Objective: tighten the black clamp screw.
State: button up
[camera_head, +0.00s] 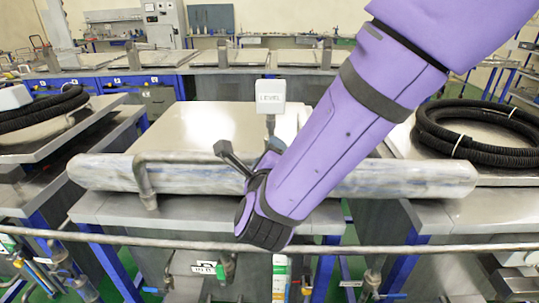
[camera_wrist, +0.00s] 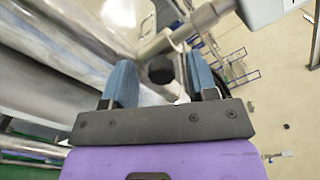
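The black clamp screw (camera_wrist: 160,70) shows in the wrist view as a dark round knob, with a grey metal rod (camera_wrist: 190,32) just above it. My gripper (camera_wrist: 161,61) has its two blue fingers apart, one on each side of the knob. A gap shows between the knob and each finger.
A long metal cylinder (camera_head: 110,172) lies across the bench. A thin rail (camera_head: 390,249) runs along the front. Black coiled hoses (camera_head: 480,132) lie on the right bench.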

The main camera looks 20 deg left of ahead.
jog(key=v, duration=1)
jog(key=shift+s, duration=0.4)
jog(key=w+d+r+n+g+y, duration=0.2)
jog(key=w+d+r+n+g, duration=0.1)
jog(key=w+d+r+n, duration=0.5)
jog(key=w+d+r+n+g, duration=0.25)
jog(key=d+n, duration=0.25)
jog(key=d, duration=0.4)
jog(key=s+d+n+g+h, duration=0.3)
jog(key=s+d, duration=0.5)
jog(key=d, duration=0.4)
jog(key=s+d+r+n+g+h, duration=0.1)
jog(key=s+d+n+g+h, duration=0.2)
jog(key=s+d, duration=0.6)
jog(key=d+n, duration=0.2)
jog(key=d, duration=0.2)
